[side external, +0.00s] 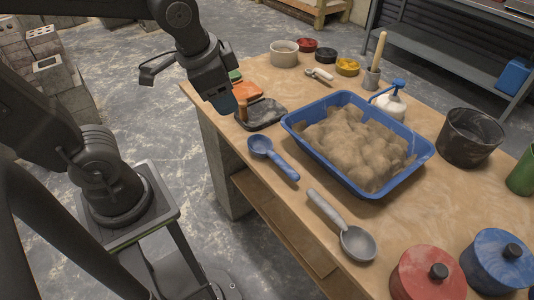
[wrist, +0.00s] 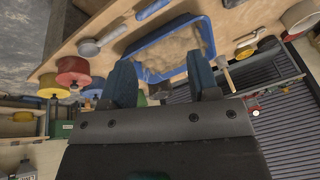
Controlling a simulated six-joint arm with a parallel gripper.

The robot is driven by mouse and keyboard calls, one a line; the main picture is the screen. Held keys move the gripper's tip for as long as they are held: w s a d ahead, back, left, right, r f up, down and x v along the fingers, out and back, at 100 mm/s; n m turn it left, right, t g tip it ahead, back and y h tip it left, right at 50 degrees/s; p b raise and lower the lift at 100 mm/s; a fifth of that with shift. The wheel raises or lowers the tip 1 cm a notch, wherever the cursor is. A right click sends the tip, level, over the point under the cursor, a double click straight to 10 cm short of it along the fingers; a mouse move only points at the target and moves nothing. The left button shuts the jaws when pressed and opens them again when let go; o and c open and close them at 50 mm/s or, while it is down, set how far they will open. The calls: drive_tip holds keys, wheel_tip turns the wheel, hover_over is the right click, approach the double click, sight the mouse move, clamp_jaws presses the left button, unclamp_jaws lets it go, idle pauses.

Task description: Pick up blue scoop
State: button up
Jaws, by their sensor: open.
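The blue scoop (side external: 285,171) lies on the wooden table near its left edge, just left of the blue tray. Its bowl points to the upper left and its handle to the lower right. My gripper (side external: 224,103) is above the table's far-left corner, higher than the scoop and apart from it. In the wrist view my gripper (wrist: 161,82) shows two teal fingers spread wide with nothing between them. A bluish handle at the top edge of the wrist view may be the scoop, but it is cut off.
The blue tray (side external: 292,126) holds brown mortar. A grey scoop (side external: 357,242) lies nearer the camera, beside a red pot (side external: 424,277) and a blue pot (side external: 494,264). Bare wood surrounds the blue scoop.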

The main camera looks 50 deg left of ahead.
drive_tip(key=w+d+f+m+g+y, duration=0.2)
drive_tip(key=w+d+f+m+g, duration=0.1)
drive_tip(key=w+f+m, duration=0.4)
drive_tip(key=m+g+y, duration=0.1)
drive_tip(key=m+y, duration=0.1)
drive_tip(key=m, duration=0.5)
approach(280, 159)
drive_tip(key=x, duration=0.6)
drive_tip(key=shift+s+a+f, duration=0.1)
drive_tip(key=shift+s+f, duration=0.1)
drive_tip(key=shift+s, duration=0.15)
drive_tip(key=shift+w+x, duration=0.15)
drive_tip(key=shift+x, duration=1.15)
drive_tip(key=shift+w+x, duration=0.15)
drive_tip(key=shift+x, duration=1.1)
clamp_jaws()
